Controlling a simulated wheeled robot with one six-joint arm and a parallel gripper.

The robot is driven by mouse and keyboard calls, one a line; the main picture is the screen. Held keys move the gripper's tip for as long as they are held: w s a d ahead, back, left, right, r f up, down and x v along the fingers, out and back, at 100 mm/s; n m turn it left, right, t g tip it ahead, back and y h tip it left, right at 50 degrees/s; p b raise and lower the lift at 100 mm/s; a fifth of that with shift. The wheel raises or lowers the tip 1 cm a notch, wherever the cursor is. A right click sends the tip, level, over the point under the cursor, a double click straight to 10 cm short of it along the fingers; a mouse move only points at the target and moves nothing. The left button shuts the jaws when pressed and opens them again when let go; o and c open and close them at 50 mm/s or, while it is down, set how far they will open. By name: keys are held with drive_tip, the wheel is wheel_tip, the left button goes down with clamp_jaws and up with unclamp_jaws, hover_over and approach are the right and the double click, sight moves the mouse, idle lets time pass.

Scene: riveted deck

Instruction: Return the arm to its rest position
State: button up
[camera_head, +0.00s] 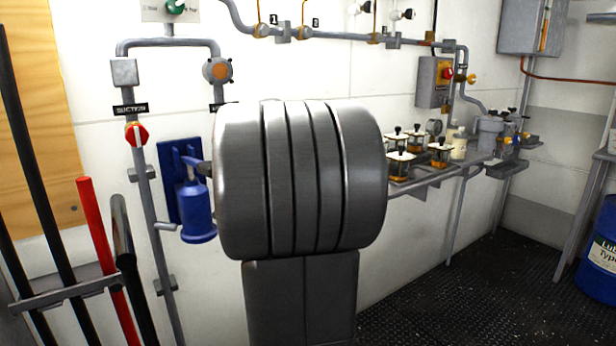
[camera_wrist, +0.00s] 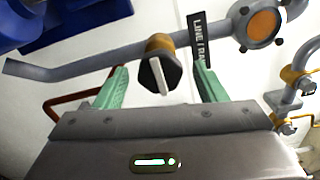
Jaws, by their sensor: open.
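My gripper (camera_wrist: 161,76) shows in the wrist view with its two green fingers spread apart and nothing clamped between them. A dark valve knob (camera_wrist: 158,64) with a white stripe and an orange collar sits on a grey pipe (camera_wrist: 70,72), appearing in the gap between the fingers. I cannot tell how far beyond the fingertips it is. In the head view my large grey arm links fill the middle and hide the gripper and the wall behind them.
Pipes run along the white wall, with a red valve (camera_head: 137,133) and a blue canister (camera_head: 195,210) at left. Rods (camera_head: 105,250) lean in a rack. A shelf (camera_head: 425,182) holds small jars (camera_head: 400,165). A blue drum (camera_head: 600,245) stands right; dark floor (camera_head: 470,290) between is clear.

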drive_tip(key=x, duration=0.3)
drive_tip(key=shift+r+p, duration=0.1)
drive_tip(key=shift+p, duration=0.2)
drive_tip(key=shift+s+d+r+m+p, duration=0.15)
drive_tip(key=shift+r+m+p, duration=0.05)
drive_tip(key=shift+m+p, duration=0.85)
drive_tip(key=m+p, duration=0.6)
drive_tip(key=shift+p, duration=0.35)
drive_tip(key=m+p, duration=0.3)
drive_tip(key=p, duration=0.1)
drive_tip(key=m+p, duration=0.4)
drive_tip(key=p, duration=0.2)
drive_tip(key=shift+f+m+p, duration=0.15)
drive_tip(key=shift+m+p, duration=0.8)
drive_tip(key=shift+p, duration=0.3)
drive_tip(key=shift+f+m, duration=0.15)
drive_tip(key=shift+m, duration=0.15)
drive_tip(key=shift+f, duration=0.1)
